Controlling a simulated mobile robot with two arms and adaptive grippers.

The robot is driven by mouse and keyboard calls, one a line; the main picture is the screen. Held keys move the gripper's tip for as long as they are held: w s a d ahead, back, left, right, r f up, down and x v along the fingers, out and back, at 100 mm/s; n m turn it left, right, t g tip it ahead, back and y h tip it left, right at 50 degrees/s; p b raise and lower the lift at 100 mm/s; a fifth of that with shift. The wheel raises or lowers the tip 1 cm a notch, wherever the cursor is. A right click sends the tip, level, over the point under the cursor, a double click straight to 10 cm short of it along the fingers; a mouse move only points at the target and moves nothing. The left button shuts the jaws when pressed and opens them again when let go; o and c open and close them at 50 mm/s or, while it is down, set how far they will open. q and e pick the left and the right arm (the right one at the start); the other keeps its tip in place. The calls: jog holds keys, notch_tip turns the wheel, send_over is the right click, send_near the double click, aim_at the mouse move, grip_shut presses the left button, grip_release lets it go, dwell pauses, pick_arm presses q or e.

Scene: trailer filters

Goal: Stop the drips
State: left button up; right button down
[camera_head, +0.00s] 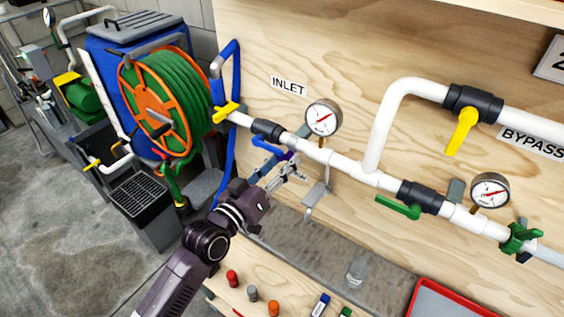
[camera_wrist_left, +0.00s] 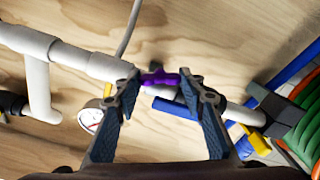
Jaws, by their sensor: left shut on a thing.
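My left gripper (camera_head: 285,176) reaches up to the white pipe (camera_head: 313,151) below the INLET label. In the left wrist view its fingertips (camera_wrist_left: 159,84) close on the two sides of a small purple handle (camera_wrist_left: 158,78) at the pipe. Further along the piping are a yellow bypass handle (camera_head: 462,131), a green lever (camera_head: 398,207) and a green knob (camera_head: 520,238). I see no drops. My right gripper is out of view.
Two gauges (camera_head: 323,118) (camera_head: 490,190) stand on the pipe. A clear jar (camera_head: 357,268), small coloured items (camera_head: 273,307) and a red-rimmed tray (camera_head: 415,298) are on the bench below. The hose reel (camera_head: 160,110) and a black grated bin (camera_head: 140,197) are at left.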

pick_arm(q)
jog(key=m, duration=0.4)
jog(key=shift+p, duration=0.35)
jog(key=o, duration=1.2)
jog(key=shift+c, duration=0.2)
jog(key=v, duration=1.2)
